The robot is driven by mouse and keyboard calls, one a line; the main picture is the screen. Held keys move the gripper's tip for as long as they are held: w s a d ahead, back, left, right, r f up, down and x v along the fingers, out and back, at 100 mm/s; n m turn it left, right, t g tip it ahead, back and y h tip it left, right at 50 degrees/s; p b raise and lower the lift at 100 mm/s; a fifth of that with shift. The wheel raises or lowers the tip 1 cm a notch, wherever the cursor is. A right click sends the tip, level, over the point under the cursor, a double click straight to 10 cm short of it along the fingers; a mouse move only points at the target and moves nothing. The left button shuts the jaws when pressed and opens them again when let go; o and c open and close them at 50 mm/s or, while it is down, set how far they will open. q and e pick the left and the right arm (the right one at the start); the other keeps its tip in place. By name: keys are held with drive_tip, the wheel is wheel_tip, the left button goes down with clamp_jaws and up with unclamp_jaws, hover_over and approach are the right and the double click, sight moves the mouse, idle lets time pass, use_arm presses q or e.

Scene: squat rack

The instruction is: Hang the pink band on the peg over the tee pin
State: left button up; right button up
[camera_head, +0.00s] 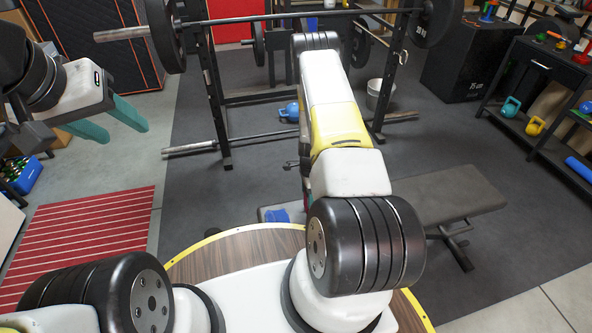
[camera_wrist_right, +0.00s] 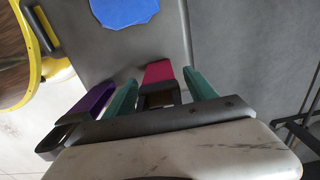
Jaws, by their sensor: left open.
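In the right wrist view, a pink band (camera_wrist_right: 158,72) lies between the two teal fingers of my right gripper (camera_wrist_right: 159,78), with a gap on each side. The fingers are open around it, and its lower end meets a dark part. A purple band (camera_wrist_right: 96,100) is left of the fingers. In the head view, my right arm hides most of this gripper; a little pink shows beside the arm. My left gripper (camera_head: 120,122) is open and empty in the air at upper left. I cannot make out the tee pin in either view.
A blue flat piece (camera_wrist_right: 125,10) lies on a grey surface by the right gripper. A rack upright (camera_head: 213,90) with a barbell (camera_head: 270,16) stands ahead. A bench (camera_head: 435,197) is at right. A red striped mat (camera_head: 88,240) covers floor at left. A blue kettlebell (camera_head: 290,111) sits near the rack.

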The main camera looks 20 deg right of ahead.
drive_tip(key=shift+r, duration=0.1)
drive_tip(key=r, duration=0.7)
drive_tip(key=shift+w+a+r, duration=0.15)
drive_tip(key=shift+a+r, duration=0.1)
drive_tip(key=s+a+r+n+t+y, duration=0.1)
drive_tip(key=a+r+n, duration=0.2)
drive_tip(key=r, duration=0.8)
drive_tip(key=a+r+n+t, duration=0.1)
drive_tip(key=a+r+n, duration=0.15)
drive_tip(key=r, duration=0.85)
drive_tip(key=s+a+r+n+t+y, duration=0.1)
drive_tip(key=a+r+n, duration=0.15)
drive_tip(key=r, duration=0.85)
drive_tip(key=s+a+r+n+t, duration=0.1)
drive_tip(key=s+a+r+n, duration=0.1)
drive_tip(key=s+r+n, duration=0.3)
drive_tip(key=s+a+r+n+t, duration=0.2)
drive_tip(key=s+r+n, duration=0.4)
drive_tip(key=s+r, duration=0.5)
drive_tip(key=s, duration=0.5)
drive_tip(key=shift+s+r, duration=0.25)
drive_tip(key=shift+r, duration=0.1)
drive_tip(key=shift+a, duration=0.1)
